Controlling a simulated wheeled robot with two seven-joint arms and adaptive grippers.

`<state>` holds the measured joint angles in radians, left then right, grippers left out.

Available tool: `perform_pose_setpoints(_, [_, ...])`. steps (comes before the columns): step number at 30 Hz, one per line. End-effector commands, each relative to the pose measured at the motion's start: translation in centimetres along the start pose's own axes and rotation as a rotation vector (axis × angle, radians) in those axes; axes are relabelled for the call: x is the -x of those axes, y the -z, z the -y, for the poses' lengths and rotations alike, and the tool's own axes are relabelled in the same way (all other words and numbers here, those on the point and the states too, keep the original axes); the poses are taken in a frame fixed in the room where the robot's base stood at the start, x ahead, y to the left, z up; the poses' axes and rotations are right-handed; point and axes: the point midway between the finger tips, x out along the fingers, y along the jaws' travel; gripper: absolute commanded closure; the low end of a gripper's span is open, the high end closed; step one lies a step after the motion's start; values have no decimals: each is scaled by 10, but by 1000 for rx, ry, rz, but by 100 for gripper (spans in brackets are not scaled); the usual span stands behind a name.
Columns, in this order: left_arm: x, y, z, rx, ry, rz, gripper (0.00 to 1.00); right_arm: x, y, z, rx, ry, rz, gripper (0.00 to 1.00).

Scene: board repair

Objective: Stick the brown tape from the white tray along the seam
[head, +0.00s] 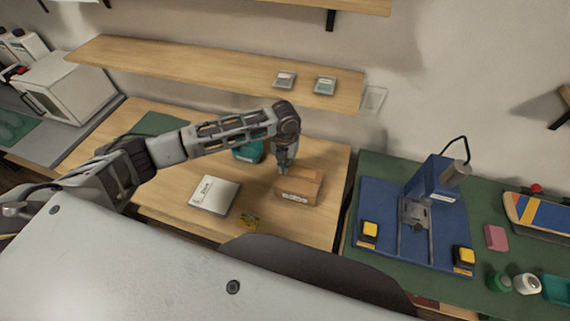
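A brown cardboard box (299,194) sits on the wooden table. A lighter line runs along its top, and a white label is on its front side. My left gripper (283,168) points down at the box's back left top edge. It is close to the box, but I cannot tell whether it touches. Its fingers are too small and dark to show whether they are open. A flat white piece with dark writing (214,194) lies left of the box; I cannot tell if it is the white tray. I cannot make out the brown tape. My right gripper is out of view.
A wooden shelf (200,70) runs above the table. A blue press station (411,222) stands on the green bench to the right.

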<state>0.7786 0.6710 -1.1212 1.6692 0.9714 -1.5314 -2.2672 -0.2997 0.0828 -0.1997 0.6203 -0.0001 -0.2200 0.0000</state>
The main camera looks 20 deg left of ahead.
Motion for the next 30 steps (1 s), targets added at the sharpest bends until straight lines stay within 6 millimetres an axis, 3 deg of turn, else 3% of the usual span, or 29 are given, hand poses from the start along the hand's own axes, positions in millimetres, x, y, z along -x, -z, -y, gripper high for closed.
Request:
perform_pose_setpoints(15, [-22,0,0,0,0,0,100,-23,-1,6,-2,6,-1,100])
perform_pose_setpoints(30, [-40,0,0,1,0,-1,100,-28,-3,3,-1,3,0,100])
